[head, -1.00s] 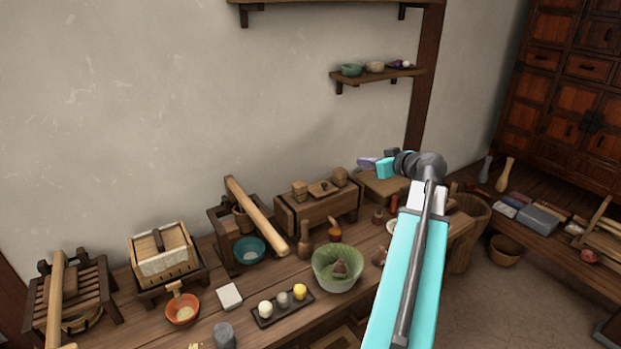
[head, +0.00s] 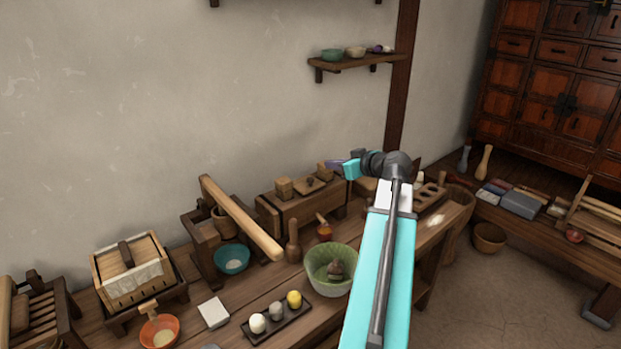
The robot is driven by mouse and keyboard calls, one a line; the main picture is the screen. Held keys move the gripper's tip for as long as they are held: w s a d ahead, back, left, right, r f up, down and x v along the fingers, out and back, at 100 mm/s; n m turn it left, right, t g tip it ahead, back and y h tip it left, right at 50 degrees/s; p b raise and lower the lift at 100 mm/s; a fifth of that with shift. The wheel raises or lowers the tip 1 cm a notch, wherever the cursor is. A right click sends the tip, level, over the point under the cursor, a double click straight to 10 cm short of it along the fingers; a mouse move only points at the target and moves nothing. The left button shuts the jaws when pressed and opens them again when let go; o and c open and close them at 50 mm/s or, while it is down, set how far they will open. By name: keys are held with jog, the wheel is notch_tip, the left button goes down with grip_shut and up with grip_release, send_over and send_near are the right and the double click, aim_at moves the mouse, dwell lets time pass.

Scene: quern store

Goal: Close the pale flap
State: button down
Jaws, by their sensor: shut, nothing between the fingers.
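I cannot make out a pale flap for certain in the head view; my arm hides part of the table's right end. My gripper (head: 336,165) shows small and purple at the far end of my cyan arm, pointing left. It looks shut and empty. In the picture it lies just above the right end of a wooden box with blocks on it (head: 303,205); I cannot tell the gap in depth. A pierced wooden block (head: 430,196) shows just right of my arm.
The long wooden table (head: 190,286) is crowded: a slatted box with white cloth (head: 130,282), a thick wooden beam (head: 240,217), a green bowl (head: 318,262), and a dark tray (head: 262,335). A dark cabinet (head: 560,90) stands at the right. The floor (head: 490,300) between is open.

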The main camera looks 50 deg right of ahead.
jog(key=shift+w+a, duration=0.1)
jog(key=shift+w, duration=0.2)
jog(key=p, duration=0.2)
send_over(315, 188)
jog(key=w, duration=0.1)
notch_tip(315, 188, down, 4)
jog(key=shift+r, duration=0.15)
jog(key=shift+s+f, duration=0.15)
jog(key=shift+f, duration=0.35)
jog(key=shift+s+f+p, duration=0.15)
jog(key=shift+f+p, duration=0.15)
jog(key=shift+f, duration=0.45)
jog(key=shift+s+f+p, duration=0.15)
jog(key=shift+f+p, duration=0.15)
jog(key=shift+f, duration=0.45)
jog(key=shift+f, duration=0.15)
